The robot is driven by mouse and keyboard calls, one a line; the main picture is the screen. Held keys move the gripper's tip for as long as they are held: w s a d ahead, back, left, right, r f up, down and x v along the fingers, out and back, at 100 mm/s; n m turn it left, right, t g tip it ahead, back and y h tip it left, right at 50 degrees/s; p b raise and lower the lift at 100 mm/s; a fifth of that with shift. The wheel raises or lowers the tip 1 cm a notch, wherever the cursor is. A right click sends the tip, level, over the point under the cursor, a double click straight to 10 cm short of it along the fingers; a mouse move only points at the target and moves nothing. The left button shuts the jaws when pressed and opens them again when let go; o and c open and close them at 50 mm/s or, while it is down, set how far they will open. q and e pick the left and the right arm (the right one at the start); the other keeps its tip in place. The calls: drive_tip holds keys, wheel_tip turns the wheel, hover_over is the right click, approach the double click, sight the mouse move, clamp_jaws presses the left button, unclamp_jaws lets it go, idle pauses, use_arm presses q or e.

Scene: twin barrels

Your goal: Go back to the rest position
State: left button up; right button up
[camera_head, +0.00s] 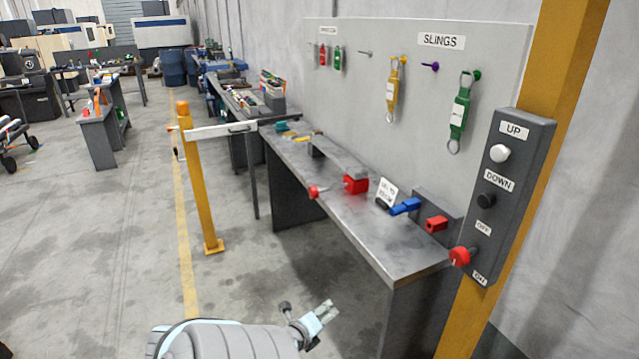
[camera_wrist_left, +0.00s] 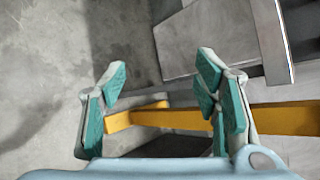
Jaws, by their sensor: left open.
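My left gripper (camera_head: 322,313) is low in the head view, over the grey floor and in front of the workbench. It is empty. In the left wrist view my left gripper (camera_wrist_left: 162,90) shows its two teal-padded fingers wide apart, with nothing between them but floor and part of a yellow post (camera_wrist_left: 180,119). The gripper is apart from the bench. My right gripper is in neither view.
A metal workbench (camera_head: 375,222) with red and blue items runs along the wall. A control box (camera_head: 510,190) with UP and DOWN buttons sits on a yellow post at right. A yellow gate post (camera_head: 198,190) stands left of the bench. Floor (camera_head: 100,260) at left is clear.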

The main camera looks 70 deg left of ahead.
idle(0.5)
use_arm(q)
drive_tip(key=s+d+f+n+g+h, duration=0.1)
drive_tip(key=s+d+f+n+g, duration=0.25)
drive_tip(key=s+f+n, duration=0.4)
drive_tip(key=s+d+f+n+g+h, duration=0.2)
drive_tip(key=s+d+f+n, duration=0.2)
drive_tip(key=s+f, duration=0.55)
drive_tip(key=s+d+f+n+h, duration=0.1)
drive_tip(key=d+f, duration=0.2)
drive_tip(key=d, duration=0.4)
drive_tip(key=s+d+f+n+g+h, duration=0.1)
drive_tip(key=s+d+f+n, duration=0.1)
drive_tip(key=d, duration=0.6)
drive_tip(key=s+d+f+n+g+h, duration=0.1)
drive_tip(key=s+d+f+n, duration=0.1)
drive_tip(key=d, duration=0.6)
drive_tip(key=shift+d+f+h, duration=0.15)
drive_tip(key=shift+f+h, duration=0.15)
drive_tip(key=shift+f, duration=0.55)
drive_tip(key=shift+n, duration=0.25)
